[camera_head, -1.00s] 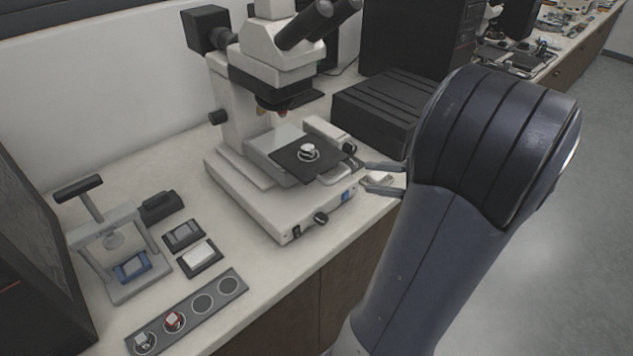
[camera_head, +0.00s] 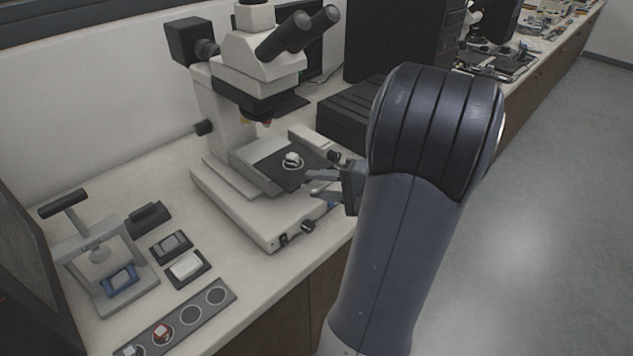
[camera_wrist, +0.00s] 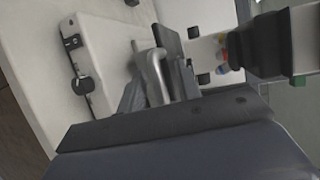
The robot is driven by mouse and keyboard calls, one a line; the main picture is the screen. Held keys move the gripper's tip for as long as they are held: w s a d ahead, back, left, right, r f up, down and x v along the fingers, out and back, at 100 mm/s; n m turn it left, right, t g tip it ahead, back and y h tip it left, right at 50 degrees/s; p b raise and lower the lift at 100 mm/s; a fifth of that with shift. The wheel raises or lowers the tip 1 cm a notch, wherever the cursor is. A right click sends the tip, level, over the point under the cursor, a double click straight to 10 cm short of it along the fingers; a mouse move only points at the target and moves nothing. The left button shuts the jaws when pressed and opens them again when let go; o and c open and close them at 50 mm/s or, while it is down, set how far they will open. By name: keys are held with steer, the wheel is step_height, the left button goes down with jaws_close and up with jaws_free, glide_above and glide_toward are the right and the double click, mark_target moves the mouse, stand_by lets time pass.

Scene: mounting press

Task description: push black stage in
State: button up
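The black stage (camera_head: 272,169) is a flat dark plate on the white microscope (camera_head: 235,195), with a small round silver piece (camera_head: 292,160) on top. In the wrist view, a dark plate edge (camera_wrist: 170,42) shows. My gripper (camera_head: 310,184) is at the stage's right front edge, its two fingers apart, one above the other. In the wrist view, a pale grey curved bar (camera_wrist: 153,72) stands between or just beyond the fingers (camera_wrist: 156,92); I cannot tell whether they touch it. My gripper hides part of the stage's right side.
A grey hand press (camera_head: 100,255) stands at the left. A black box (camera_head: 350,112) is behind the stage. The counter's front edge is close below my arm.

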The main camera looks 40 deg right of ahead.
steer(key=shift+w+a+f, duration=0.1)
steer(key=shift+w+a, duration=0.15)
steer(key=shift+w, duration=0.2)
steer(key=shift+c, duration=0.5)
